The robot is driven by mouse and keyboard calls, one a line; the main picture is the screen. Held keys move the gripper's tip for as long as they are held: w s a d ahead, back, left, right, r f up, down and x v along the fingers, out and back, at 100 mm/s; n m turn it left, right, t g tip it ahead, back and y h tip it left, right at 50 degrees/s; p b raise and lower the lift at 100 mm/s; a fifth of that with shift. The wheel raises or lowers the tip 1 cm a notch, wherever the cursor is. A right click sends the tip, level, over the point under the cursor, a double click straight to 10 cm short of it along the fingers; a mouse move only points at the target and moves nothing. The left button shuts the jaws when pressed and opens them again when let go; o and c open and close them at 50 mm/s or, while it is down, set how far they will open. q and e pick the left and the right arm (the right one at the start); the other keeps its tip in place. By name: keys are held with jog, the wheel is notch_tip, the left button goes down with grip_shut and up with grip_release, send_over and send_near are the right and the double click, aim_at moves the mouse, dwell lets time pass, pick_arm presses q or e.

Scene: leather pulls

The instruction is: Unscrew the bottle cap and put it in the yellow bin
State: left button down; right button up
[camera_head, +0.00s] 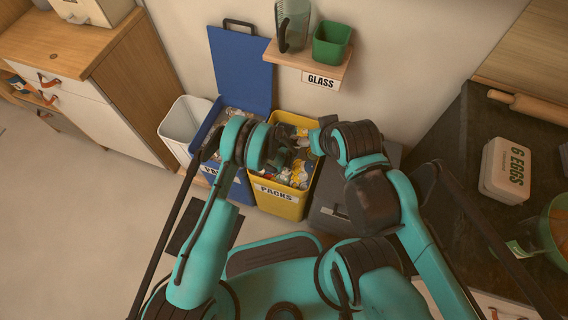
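The yellow bin (277,198), labelled PACKS, stands on the floor at the centre and is open, with mixed packaging inside. My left gripper (279,154) and my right gripper (304,140) are close together over the bin's opening. Both are small, dark and partly covered by my own arm links, so their fingers cannot be told apart from the packaging behind. I cannot make out the bottle or its cap for certain. Whether either gripper holds something is unclear.
A blue bin (241,190) with its lid raised and a white bin (184,122) stand left of the yellow bin. A dark grey bin (330,207) stands right. A wall shelf (318,64) marked GLASS holds a jug (291,26) and green container (331,44). A dark counter (462,150) is at right.

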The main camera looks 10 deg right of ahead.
pick_arm(q)
jog(key=shift+s+r, duration=0.1)
jog(key=shift+r, duration=0.05)
jog(key=c, duration=1.3)
grip_release()
jog(key=shift+o, duration=0.2)
jog(key=w+a+r+n+t+p, duration=0.1)
jog(key=w+a+r+p, duration=0.15)
jog(key=r, duration=1.05)
jog(key=w+a+r+n+p, duration=0.15)
jog(key=a+r, duration=0.25)
jog(key=r, duration=1)
jog(key=s+a+r+n+t+h, duration=0.1)
jog(key=s+a+r+n+t, duration=0.15)
jog(key=a+r, duration=0.75)
jog(key=s+a+r+n+t, duration=0.1)
jog(key=s+a+r+n, duration=0.1)
jog(key=s+a+r, duration=0.3)
jog(key=s+a+r+n+t, duration=0.1)
jog(key=s+a+r+n, duration=0.15)
jog(key=r, duration=0.35)
jog(key=s+a+r+n+t+y, duration=0.1)
jog(key=s+a+n, duration=0.2)
jog(key=s+a, duration=0.5)
jog(key=shift+s+r+t, duration=0.3)
jog(key=shift+s+t, duration=0.05)
jog(key=shift+s, duration=0.4)
